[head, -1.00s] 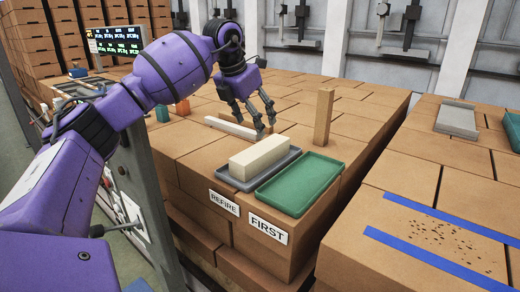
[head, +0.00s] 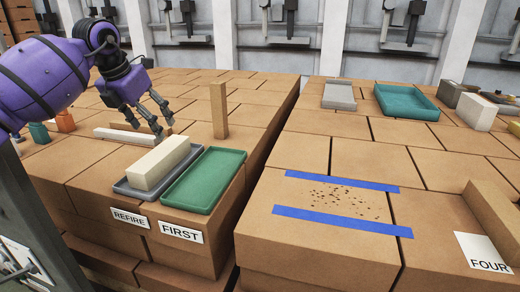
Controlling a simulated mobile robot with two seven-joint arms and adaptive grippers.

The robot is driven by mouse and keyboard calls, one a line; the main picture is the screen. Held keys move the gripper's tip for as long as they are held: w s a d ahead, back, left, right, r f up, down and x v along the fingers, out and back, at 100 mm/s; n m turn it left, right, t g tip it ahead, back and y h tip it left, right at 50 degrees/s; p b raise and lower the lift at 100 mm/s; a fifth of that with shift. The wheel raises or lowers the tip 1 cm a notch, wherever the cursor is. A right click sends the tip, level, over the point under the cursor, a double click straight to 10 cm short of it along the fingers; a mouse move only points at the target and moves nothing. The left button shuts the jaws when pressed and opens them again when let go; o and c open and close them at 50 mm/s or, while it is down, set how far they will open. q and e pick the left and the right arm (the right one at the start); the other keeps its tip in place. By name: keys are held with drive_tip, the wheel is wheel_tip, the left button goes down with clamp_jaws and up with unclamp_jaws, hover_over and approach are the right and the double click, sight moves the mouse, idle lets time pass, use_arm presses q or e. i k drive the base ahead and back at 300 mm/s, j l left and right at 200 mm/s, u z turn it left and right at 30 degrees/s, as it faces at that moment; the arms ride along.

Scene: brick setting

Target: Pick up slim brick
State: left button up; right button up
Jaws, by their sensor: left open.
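A long slim pale brick (head: 122,138) lies flat on the brown brick stack, left of centre in the head view. My left gripper (head: 165,130) is open, fingers pointing down, at the right end of this brick. I cannot tell whether the fingers touch or straddle it. A slim brown brick (head: 219,110) stands upright to the right of the gripper. A thicker cream brick (head: 160,164) lies in a grey tray (head: 125,188) in front of the gripper. My right gripper is not in view.
An empty green tray (head: 204,180) sits beside the grey tray, above the REFIRE and FIRST labels.

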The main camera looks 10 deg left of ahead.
sight(499, 218)
drive_tip(key=z, duration=1.4)
